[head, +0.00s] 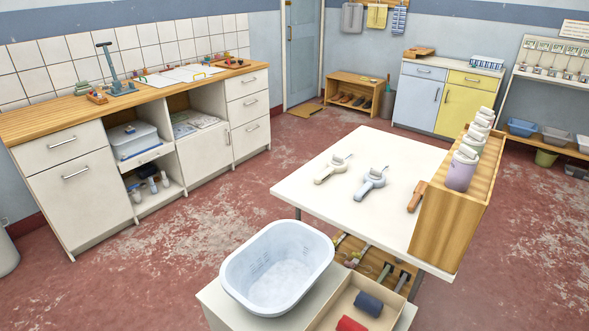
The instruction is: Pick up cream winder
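The cream winder (332,169) lies on the white table (300,188), left of a similar pale blue winder (370,182). Each has a round body, a stubby handle and a small crank. The two lie apart, with a narrow gap between them. Nothing covers the cream winder. Neither of my grippers shows in the head view.
A brown-handled tool (416,196) lies beside a wooden rack (452,215) of bottles at the table's right end. A white basket (277,268) and an open box (350,312) stand on a lower surface in front. Counters line the left wall.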

